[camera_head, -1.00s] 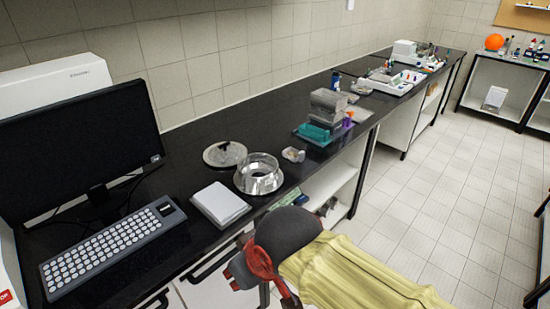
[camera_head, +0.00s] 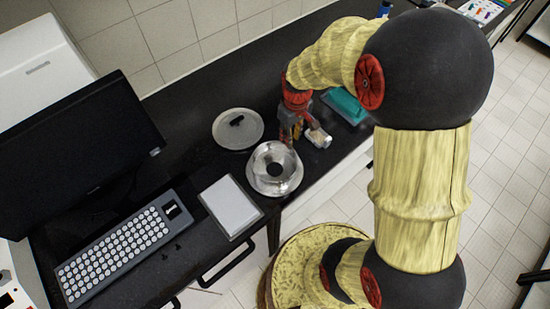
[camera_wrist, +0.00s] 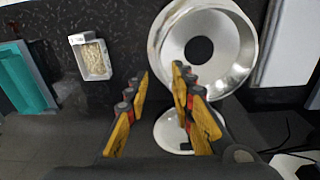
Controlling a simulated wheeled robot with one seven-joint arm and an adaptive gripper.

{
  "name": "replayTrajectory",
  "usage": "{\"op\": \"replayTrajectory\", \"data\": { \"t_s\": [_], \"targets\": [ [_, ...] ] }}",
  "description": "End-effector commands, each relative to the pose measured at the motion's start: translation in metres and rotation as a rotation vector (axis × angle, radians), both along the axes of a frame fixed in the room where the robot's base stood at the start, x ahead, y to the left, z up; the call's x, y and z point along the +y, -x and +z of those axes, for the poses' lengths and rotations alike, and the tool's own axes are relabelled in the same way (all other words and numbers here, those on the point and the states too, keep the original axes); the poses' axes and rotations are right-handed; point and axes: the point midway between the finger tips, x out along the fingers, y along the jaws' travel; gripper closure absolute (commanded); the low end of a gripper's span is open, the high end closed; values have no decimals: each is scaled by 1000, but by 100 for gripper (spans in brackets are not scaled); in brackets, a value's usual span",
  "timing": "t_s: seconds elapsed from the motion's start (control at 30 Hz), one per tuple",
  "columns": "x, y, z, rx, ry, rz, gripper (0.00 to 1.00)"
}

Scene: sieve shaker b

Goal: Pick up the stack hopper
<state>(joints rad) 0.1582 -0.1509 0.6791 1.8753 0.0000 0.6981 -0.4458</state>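The stack hopper looks to be the shiny silver ring-shaped funnel (camera_head: 260,180) with a dark centre hole, standing on the black bench in the head view. In the wrist view the hopper (camera_wrist: 234,45) fills the upper right. My gripper (camera_head: 293,138) is just behind and right of it in the head view, pointing down. In the wrist view my gripper (camera_wrist: 161,72) is open, with nothing between its yellow fingers. The right finger overlaps the hopper's rim in that view; I cannot tell whether they touch.
A round grey lid (camera_head: 228,130) lies behind the hopper. A small tray of grains (camera_wrist: 95,60) and a teal object (camera_head: 345,104) are close to my gripper. A white flat box (camera_head: 230,206), keyboard (camera_head: 122,246) and monitor (camera_head: 80,145) stand to the left.

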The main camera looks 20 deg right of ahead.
Motion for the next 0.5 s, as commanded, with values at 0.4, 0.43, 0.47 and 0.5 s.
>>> {"op": "replayTrajectory", "data": {
  "t_s": [0.4, 0.43, 0.47, 0.5],
  "targets": [
    [-7, -1, -46, 43, -6, 28, 76],
    [-6, -1, -48, 43, -6, 28, 76],
    [-6, -1, -50, 42, -6, 28, 76],
    [-6, -1, -52, 42, -6, 28, 76]
  ]
}}
